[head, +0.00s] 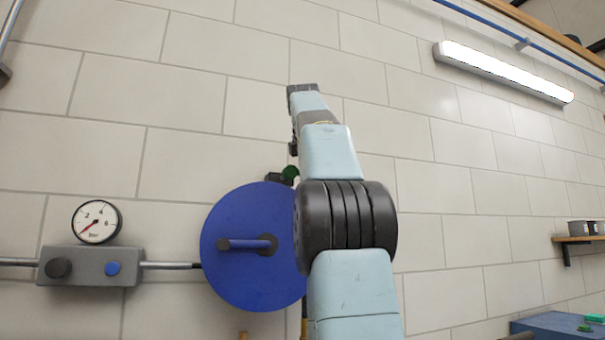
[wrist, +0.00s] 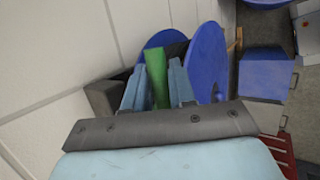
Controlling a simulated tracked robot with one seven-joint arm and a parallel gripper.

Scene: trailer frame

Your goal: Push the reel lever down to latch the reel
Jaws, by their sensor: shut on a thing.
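The blue reel (head: 222,285) is on the tiled wall in the head view, with a crank handle on its face. Its blue discs also show in the wrist view (wrist: 209,60). The green reel lever (head: 289,172) shows at the reel's top edge, partly hidden by my arm. In the wrist view the green lever (wrist: 155,66) stands between the light-blue fingers of my gripper (wrist: 158,88), which is shut on it. A dark block (wrist: 102,95) sits beside the fingers, against the wall. My arm hides the fingers in the head view.
A pressure gauge (head: 96,222) sits above a grey valve box (head: 88,268) left of the reel, joined by a pipe. A shelf (head: 580,239) and a blue surface (head: 552,323) are at right. In the wrist view, a blue bin (wrist: 264,76) and red slats (wrist: 281,155) are at right.

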